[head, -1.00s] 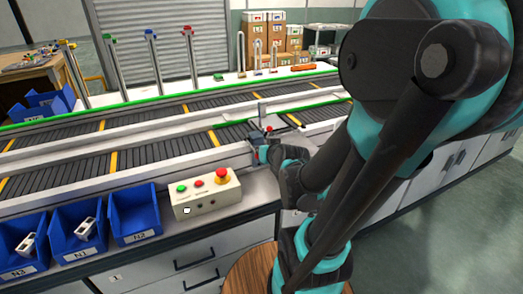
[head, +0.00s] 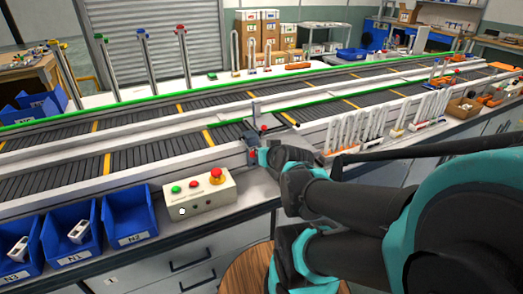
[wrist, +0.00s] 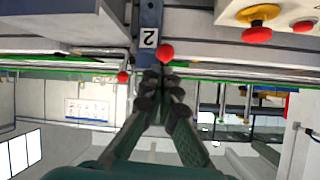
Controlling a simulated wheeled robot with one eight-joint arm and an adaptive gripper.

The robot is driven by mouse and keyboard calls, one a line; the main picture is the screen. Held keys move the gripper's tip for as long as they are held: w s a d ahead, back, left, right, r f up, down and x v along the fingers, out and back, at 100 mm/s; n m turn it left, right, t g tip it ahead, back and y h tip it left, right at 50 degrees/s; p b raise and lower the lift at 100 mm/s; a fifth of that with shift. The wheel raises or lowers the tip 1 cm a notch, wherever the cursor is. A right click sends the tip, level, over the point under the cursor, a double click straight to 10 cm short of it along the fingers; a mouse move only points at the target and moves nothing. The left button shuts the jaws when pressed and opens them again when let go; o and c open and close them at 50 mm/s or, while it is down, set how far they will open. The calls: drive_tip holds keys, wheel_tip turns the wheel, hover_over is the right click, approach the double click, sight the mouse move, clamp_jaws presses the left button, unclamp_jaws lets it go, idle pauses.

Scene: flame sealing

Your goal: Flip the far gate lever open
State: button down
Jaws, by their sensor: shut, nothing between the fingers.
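A gate unit (head: 252,110) stands across the conveyor at the middle of the head view. A red lever knob (head: 263,128) shows on it, and a second red knob (head: 253,153) is at its near edge, close to my gripper (head: 262,156). In the wrist view, turned upside down, a post labelled "2" (wrist: 149,18) has a red knob (wrist: 165,52) just ahead of my gripper (wrist: 158,78). Another red knob (wrist: 122,77) is to the left and farther off. My fingers are shut and empty. I cannot tell whether they touch the nearer knob.
A control box (head: 200,195) with buttons and a red emergency knob stands left of my gripper. Blue bins (head: 130,218) line the bench's left front. White upright parts (head: 370,125) stand on the right.

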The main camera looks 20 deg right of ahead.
drive_tip(key=shift+r+v, duration=0.2)
drive_tip(key=shift+v, duration=1.35)
